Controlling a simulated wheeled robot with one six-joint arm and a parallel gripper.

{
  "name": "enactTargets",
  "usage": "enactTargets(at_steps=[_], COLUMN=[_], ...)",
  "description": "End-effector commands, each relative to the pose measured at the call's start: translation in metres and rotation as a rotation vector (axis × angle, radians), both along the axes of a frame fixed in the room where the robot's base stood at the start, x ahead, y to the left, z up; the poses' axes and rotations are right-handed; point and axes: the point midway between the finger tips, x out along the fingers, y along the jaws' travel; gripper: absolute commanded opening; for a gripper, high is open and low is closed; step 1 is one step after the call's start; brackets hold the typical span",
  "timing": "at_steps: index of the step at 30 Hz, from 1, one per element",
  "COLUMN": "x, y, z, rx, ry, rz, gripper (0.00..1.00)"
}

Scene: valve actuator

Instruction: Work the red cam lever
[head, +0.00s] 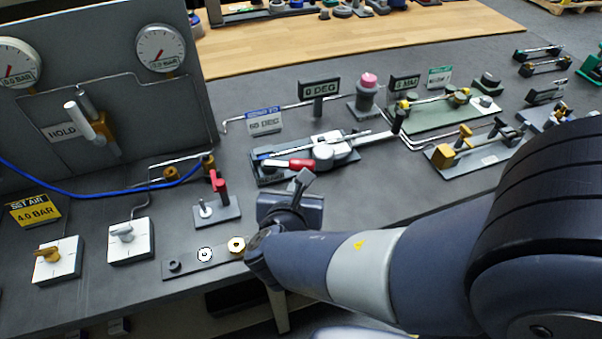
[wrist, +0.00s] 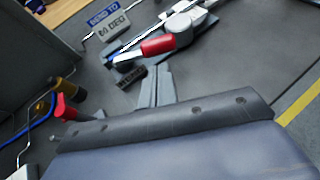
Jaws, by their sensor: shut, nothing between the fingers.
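A red handle (head: 289,164) lies nearly level on a grey and white actuator (head: 335,150) at the middle of the bench. The red handle also shows in the wrist view (wrist: 158,45), just beyond my fingertips. A second red lever (head: 219,184) stands upright on a small grey plate to the left. It shows at the lower left in the wrist view (wrist: 64,108). I cannot tell which is the cam lever.
A grey panel (head: 105,60) with two gauges stands at the left, with a blue hose (head: 90,194) before it. White plates with knobs (head: 129,241) and a washer strip (head: 190,264) lie near the front edge. More fixtures (head: 470,150) fill the right.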

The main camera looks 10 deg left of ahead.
Motion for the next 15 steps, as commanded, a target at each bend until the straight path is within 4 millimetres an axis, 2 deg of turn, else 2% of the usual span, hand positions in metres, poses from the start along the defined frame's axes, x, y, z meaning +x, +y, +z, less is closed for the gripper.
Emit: enactTargets(at_steps=[3,9,15], x=[0.020,0.046,0.059], y=[0.001,0.003,0.005], z=[-0.011,-0.023,-0.028], rx=[-0.003,-0.003,0.000], ry=[0.001,0.002,-0.001], rz=[-0.005,-0.003,-0.001], gripper=[0.00,0.00,0.00])
